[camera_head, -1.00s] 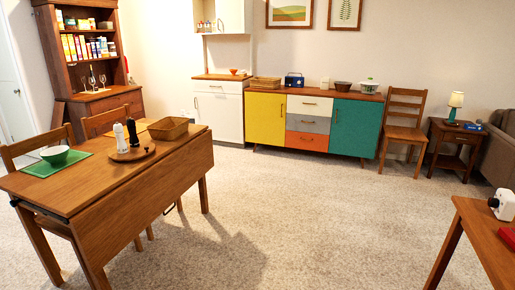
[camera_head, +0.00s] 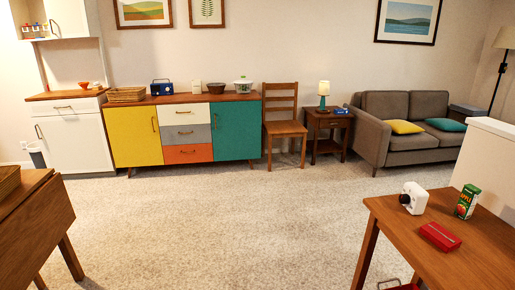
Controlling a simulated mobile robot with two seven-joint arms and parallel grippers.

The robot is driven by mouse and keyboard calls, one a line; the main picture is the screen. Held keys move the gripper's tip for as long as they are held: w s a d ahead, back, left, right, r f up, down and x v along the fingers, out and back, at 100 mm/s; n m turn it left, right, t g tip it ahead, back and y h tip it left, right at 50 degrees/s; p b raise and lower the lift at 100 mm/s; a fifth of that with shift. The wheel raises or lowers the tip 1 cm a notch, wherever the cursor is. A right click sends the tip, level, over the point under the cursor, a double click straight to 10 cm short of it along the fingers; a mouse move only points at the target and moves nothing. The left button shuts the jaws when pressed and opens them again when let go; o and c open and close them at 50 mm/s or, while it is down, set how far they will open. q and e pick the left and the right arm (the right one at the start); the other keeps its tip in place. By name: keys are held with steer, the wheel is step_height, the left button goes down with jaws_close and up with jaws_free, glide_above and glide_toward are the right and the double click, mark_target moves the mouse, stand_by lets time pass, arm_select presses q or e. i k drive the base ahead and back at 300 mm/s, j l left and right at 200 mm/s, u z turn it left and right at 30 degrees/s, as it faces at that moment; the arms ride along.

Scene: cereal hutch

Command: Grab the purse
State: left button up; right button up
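A flat red item (camera_head: 440,236) lies on the wooden table at the right; it looks like a small purse or wallet, but it is too small to be sure. Another red thing with a thin handle (camera_head: 400,286) shows at the bottom edge beside that table, mostly cut off, and I cannot tell what it is. Neither of my grippers shows in the head view.
The right-hand table (camera_head: 462,268) also holds a white device (camera_head: 414,198) and a juice carton (camera_head: 467,202). A drop-leaf table (camera_head: 42,232) stands at the left. Carpet (camera_head: 215,225) between them is clear. A sideboard (camera_head: 237,133), chair (camera_head: 285,128) and sofa (camera_head: 388,138) line the back.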

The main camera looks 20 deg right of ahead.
mark_target(438, 235)
steer(key=i+z, duration=0.6)
steer(key=z, duration=0.2)
steer(key=i+j+z, duration=0.15)
steer(key=i+z, duration=0.2)
steer(key=k, duration=0.05)
